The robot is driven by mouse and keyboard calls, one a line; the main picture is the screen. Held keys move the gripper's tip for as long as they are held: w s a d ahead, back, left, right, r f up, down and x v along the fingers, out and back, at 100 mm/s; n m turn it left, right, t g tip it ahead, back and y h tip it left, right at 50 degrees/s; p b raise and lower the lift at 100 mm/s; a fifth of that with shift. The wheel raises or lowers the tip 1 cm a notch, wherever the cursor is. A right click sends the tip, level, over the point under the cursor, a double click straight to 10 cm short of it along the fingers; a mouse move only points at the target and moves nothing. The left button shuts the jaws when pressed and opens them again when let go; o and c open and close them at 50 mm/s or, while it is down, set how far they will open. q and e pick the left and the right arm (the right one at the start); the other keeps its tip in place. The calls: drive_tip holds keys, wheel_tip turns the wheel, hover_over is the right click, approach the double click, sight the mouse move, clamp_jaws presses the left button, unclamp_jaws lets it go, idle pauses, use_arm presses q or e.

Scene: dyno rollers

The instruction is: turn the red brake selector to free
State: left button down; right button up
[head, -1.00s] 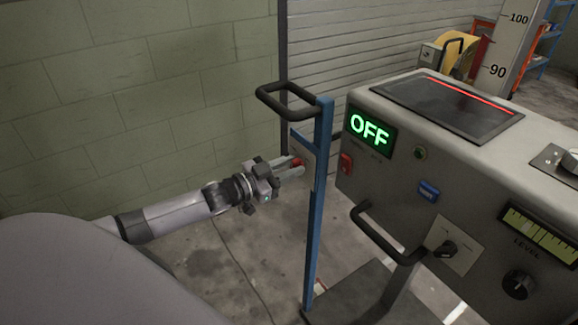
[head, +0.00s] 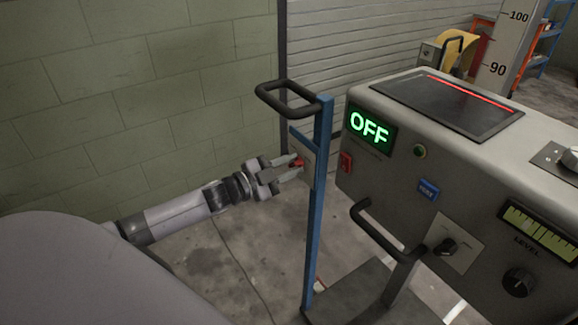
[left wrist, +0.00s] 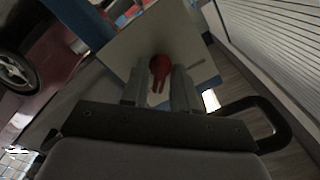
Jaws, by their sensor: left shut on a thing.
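The red brake selector (head: 297,163) is a small red knob on a pale plate (head: 307,150) fixed to a blue post (head: 319,200). My left gripper (head: 294,168) is at the knob, its fingers on either side of it. In the left wrist view the red selector (left wrist: 159,72) shows between the fingertips of the left gripper (left wrist: 160,88), in front of the plate (left wrist: 125,50). The fingers are shut on it. Any marks on the plate are too small or hidden to read. My right gripper is not in view.
A grey console (head: 440,170) stands right of the post, with a green OFF display (head: 369,129), a blue button (head: 428,190) and dark knobs. A black handle (head: 285,98) tops the post. A black bar (head: 385,235) juts from the console. Floor left of the post is clear.

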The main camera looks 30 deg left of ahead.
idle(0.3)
use_arm(q)
drive_tip(key=c, duration=1.2)
unclamp_jaws()
drive_tip(key=shift+o, duration=0.2)
drive_tip(key=v, duration=0.7)
drive_tip(key=shift+s, duration=0.1)
drive_tip(key=s+d+f+n+g+y+p, duration=0.1)
drive_tip(key=s+d+f+n+g+y, duration=0.1)
drive_tip(key=s+d+f+n, duration=0.3)
drive_tip(key=s+d+f+n+g+y+p, duration=0.2)
drive_tip(key=s+d+f+n+g, duration=0.2)
drive_tip(key=s+d+f, duration=0.5)
drive_tip(key=s+d+n, duration=0.2)
drive_tip(key=s, duration=0.3)
drive_tip(key=shift+s+d+y, duration=0.35)
drive_tip(key=shift+y, duration=0.05)
